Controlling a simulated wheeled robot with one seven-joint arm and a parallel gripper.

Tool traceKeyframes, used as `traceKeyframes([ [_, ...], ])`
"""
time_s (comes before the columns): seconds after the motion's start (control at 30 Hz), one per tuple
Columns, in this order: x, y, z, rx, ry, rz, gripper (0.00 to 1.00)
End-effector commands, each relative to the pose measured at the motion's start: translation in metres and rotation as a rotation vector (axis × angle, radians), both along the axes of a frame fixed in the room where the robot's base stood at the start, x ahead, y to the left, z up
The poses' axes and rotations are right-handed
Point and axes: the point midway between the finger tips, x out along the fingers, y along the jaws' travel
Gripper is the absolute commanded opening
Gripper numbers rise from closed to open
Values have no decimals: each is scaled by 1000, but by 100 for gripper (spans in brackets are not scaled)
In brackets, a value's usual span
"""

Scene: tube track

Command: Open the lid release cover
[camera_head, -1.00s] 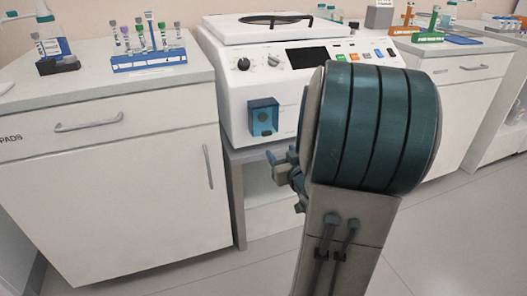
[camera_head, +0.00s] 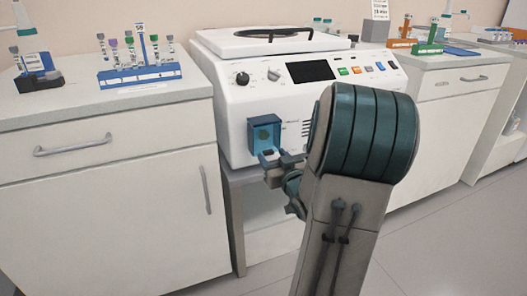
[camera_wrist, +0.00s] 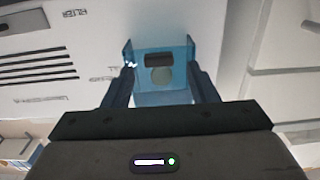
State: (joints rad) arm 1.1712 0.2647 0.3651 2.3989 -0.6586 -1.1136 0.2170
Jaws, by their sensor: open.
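The lid release cover (camera_head: 264,133) is a small translucent blue box on the lower left front of the white centrifuge-like machine (camera_head: 235,105). The cover also shows in the wrist view (camera_wrist: 175,97), where the white housing looks upside down. My gripper (camera_head: 272,159) is open just below and in front of the cover. In the wrist view my gripper (camera_wrist: 160,75) has one finger near each side of the cover. I cannot tell whether either finger touches it.
White cabinets stand on both sides of the machine, the left one (camera_head: 110,190) with a blue tube rack (camera_head: 140,77) on top. Dark vent slots (camera_wrist: 35,65) lie beside the cover in the wrist view. Open floor (camera_head: 430,245) lies at the right.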

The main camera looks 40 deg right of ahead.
Motion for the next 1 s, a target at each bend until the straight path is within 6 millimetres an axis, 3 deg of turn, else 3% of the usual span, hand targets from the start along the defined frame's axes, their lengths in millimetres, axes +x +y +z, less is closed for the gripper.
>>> traceKeyframes([
  [0.47,5,-5,0,0,0,-4,53],
  [0.67,6,-5,0,0,0,-3,0],
  [1.0,4,-11,5,5,22,-16,0],
])
